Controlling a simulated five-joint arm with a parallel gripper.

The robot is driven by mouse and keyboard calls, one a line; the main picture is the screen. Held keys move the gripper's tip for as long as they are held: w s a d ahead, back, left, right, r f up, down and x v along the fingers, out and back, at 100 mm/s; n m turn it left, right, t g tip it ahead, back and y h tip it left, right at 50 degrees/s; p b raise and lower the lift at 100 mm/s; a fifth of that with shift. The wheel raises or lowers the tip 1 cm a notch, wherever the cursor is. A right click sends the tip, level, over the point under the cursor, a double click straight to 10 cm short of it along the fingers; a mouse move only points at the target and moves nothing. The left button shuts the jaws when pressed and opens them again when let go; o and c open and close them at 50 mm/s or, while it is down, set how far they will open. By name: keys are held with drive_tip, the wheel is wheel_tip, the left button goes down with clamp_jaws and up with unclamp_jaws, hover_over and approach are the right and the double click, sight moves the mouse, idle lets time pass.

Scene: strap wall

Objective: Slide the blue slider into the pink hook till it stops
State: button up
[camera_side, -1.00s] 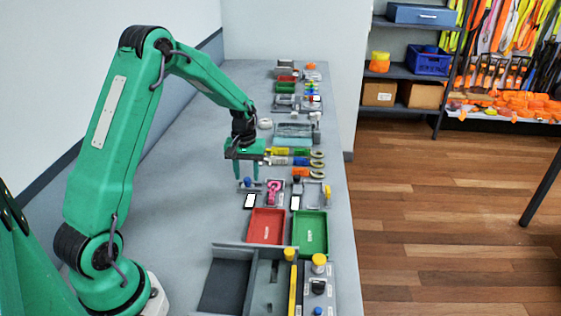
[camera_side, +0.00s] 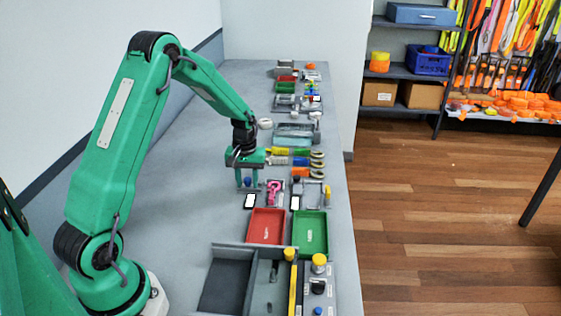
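The blue slider (camera_side: 248,182) is a small blue knob on a grey fixture at the middle of the bench. The pink hook (camera_side: 273,191) stands just to its right on the same fixture, with a gap between them. My gripper (camera_side: 248,185) points down at the slider, one finger on its left and one on its right. The fingers are apart. I cannot tell whether either finger touches the slider.
A red tray (camera_side: 266,227) and a green tray (camera_side: 310,233) lie in front of the fixture. The bench is clear to the left.

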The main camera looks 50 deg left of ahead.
drive_tip(key=shift+w+d, duration=0.8)
drive_tip(key=shift+w, duration=0.05)
idle(0.3)
drive_tip(key=o, duration=0.6)
drive_tip(key=shift+r, duration=0.1)
drive_tip(key=shift+r, duration=2.9)
